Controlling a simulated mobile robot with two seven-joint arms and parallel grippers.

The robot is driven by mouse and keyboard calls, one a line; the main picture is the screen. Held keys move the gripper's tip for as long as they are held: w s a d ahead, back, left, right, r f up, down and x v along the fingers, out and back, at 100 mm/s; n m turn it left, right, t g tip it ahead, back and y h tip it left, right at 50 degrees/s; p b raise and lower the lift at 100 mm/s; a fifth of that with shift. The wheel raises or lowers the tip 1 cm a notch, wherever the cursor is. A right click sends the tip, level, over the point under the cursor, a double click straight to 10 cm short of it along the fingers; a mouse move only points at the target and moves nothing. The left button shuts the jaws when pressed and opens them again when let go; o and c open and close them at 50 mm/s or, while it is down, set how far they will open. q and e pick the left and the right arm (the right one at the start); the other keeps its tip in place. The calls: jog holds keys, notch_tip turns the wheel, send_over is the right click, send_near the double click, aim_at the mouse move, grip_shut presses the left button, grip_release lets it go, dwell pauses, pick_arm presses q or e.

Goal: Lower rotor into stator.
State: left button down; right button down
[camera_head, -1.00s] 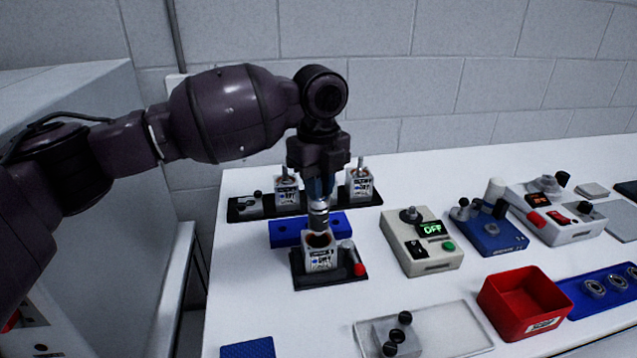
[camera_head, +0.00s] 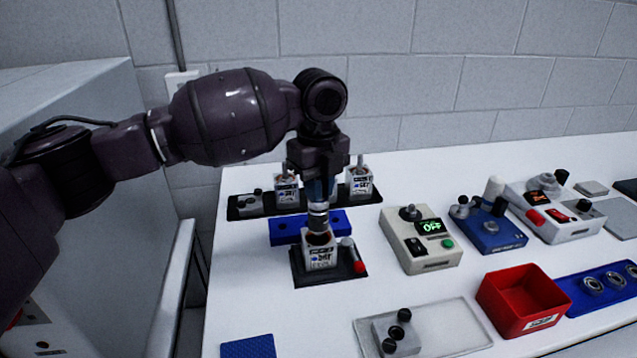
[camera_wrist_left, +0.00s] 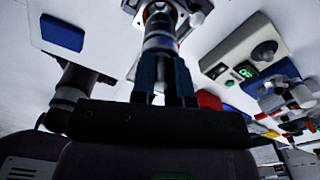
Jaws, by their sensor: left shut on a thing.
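The stator (camera_head: 319,258) is a white labelled block with a round opening on top, seated on a black fixture (camera_head: 330,277). My left gripper (camera_head: 319,192) is shut on the rotor (camera_head: 318,217), a grey metal cylinder held upright. The rotor's lower end is right at the stator's opening; whether it is inside cannot be told. In the left wrist view the gripper's fingers (camera_wrist_left: 162,85) hold the rotor (camera_wrist_left: 160,38), with part of the stator beyond it. My right gripper is not in view.
A red-ended lever (camera_head: 353,257) stands beside the stator on the fixture. A blue block (camera_head: 285,230) and a black rack (camera_head: 235,208) with two similar units lie behind. A device reading OFF (camera_head: 422,242) and a red bin (camera_head: 523,302) are at right.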

aim_at(319, 211)
pick_arm(q)
jog(key=shift+f, duration=0.3)
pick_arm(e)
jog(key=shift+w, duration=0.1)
pick_arm(q)
jog(key=shift+f, duration=0.35)
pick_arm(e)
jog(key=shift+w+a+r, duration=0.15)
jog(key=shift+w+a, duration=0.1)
pick_arm(q)
jog(key=shift+f, duration=0.35)
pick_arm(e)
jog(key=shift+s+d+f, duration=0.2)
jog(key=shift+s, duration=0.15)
pick_arm(q)
jog(key=shift+f, duration=0.45)
jog(key=shift+f, duration=0.2)
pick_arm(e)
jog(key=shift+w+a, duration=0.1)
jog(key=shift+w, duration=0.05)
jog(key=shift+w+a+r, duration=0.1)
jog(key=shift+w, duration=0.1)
pick_arm(q)
jog(key=shift+f, duration=0.7)
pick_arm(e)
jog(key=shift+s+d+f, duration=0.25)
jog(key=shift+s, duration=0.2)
pick_arm(q)
jog(key=shift+f, duration=0.4)
